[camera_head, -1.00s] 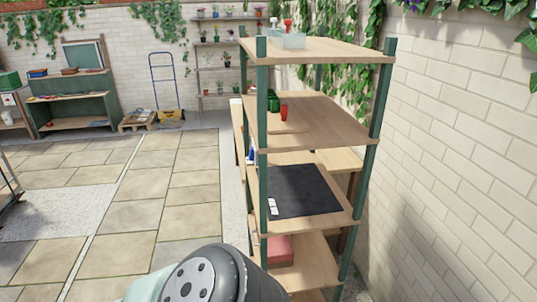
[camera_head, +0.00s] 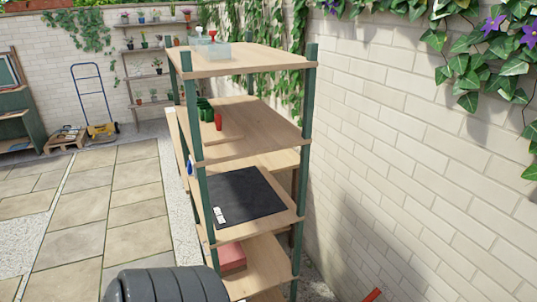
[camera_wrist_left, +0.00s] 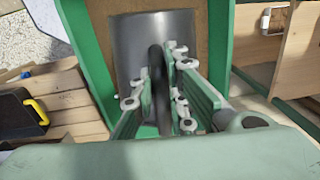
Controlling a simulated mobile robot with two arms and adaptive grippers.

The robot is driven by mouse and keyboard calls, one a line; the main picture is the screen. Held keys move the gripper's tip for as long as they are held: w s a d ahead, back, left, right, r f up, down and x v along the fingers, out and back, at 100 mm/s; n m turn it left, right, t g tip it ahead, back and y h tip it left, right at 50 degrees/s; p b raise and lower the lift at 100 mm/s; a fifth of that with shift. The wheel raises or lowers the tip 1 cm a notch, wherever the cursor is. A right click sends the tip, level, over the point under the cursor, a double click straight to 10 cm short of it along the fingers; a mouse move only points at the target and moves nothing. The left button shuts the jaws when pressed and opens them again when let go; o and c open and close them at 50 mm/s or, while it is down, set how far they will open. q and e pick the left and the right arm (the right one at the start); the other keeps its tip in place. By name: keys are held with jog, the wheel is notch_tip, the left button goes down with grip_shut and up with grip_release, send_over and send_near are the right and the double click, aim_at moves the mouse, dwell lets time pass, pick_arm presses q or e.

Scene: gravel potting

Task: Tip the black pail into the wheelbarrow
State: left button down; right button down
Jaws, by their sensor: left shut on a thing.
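In the left wrist view my left gripper (camera_wrist_left: 160,78) is shut on the upright black handle of a dark grey, smooth, rounded vessel (camera_wrist_left: 128,48), which looks like the black pail. The vessel is in front of the fingers, and its opening and contents do not show. Behind it is a green-edged thing (camera_wrist_left: 82,50) with a brown inner surface. I cannot tell whether this is the wheelbarrow. The head view shows neither gripper, nor the pail, nor a clear wheelbarrow.
A wooden shelf unit with green posts (camera_head: 202,205) stands close ahead, beside the brick wall (camera_head: 420,180). A black mat (camera_head: 245,200) lies on one shelf. A blue-framed hand truck (camera_head: 90,95) stands at the back left. The paved floor (camera_head: 130,205) on the left is clear.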

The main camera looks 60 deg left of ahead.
pick_arm(q)
jog(key=shift+w+d+r+g, duration=0.15)
jog(key=shift+w+g, duration=0.3)
jog(key=shift+w, duration=0.55)
jog(key=shift+w+d+r+g, duration=0.15)
jog(key=shift+w+g, duration=0.35)
jog(key=shift+w, duration=0.55)
jog(key=shift+w+d+r+g, duration=0.15)
jog(key=shift+w+g, duration=0.3)
jog(key=shift+w, duration=0.55)
jog(key=shift+y, duration=0.3)
